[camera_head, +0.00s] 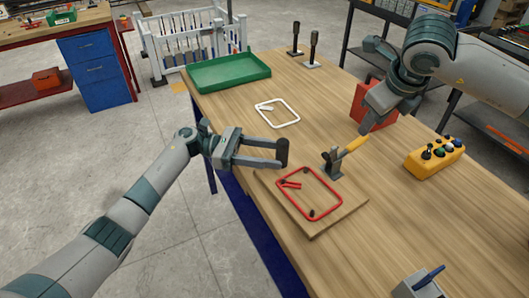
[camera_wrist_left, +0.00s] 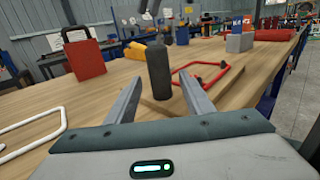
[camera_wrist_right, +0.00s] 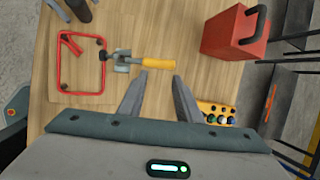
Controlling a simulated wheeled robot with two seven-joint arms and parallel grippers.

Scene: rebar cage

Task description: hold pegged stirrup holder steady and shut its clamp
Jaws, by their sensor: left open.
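A wooden board (camera_head: 288,210) lies on the table with a red wire stirrup (camera_head: 326,186) on it around dark pegs (camera_head: 311,212). A grey clamp (camera_head: 333,164) stands at the board's far side, its yellow handle (camera_head: 354,146) slanting up and right, away from the stirrup. A dark upright post (camera_wrist_left: 158,72) rises by the board's left side. My left gripper (camera_head: 283,153) is open, with the post between or just beyond its fingertips; contact cannot be told. My right gripper (camera_wrist_right: 160,77) is open and empty, its fingertips just short of the yellow handle (camera_wrist_right: 159,64).
A red box (camera_head: 361,98) stands behind my right gripper. A yellow button box (camera_head: 434,158) is to the right. A blue-handled device (camera_head: 420,283) is at the front.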

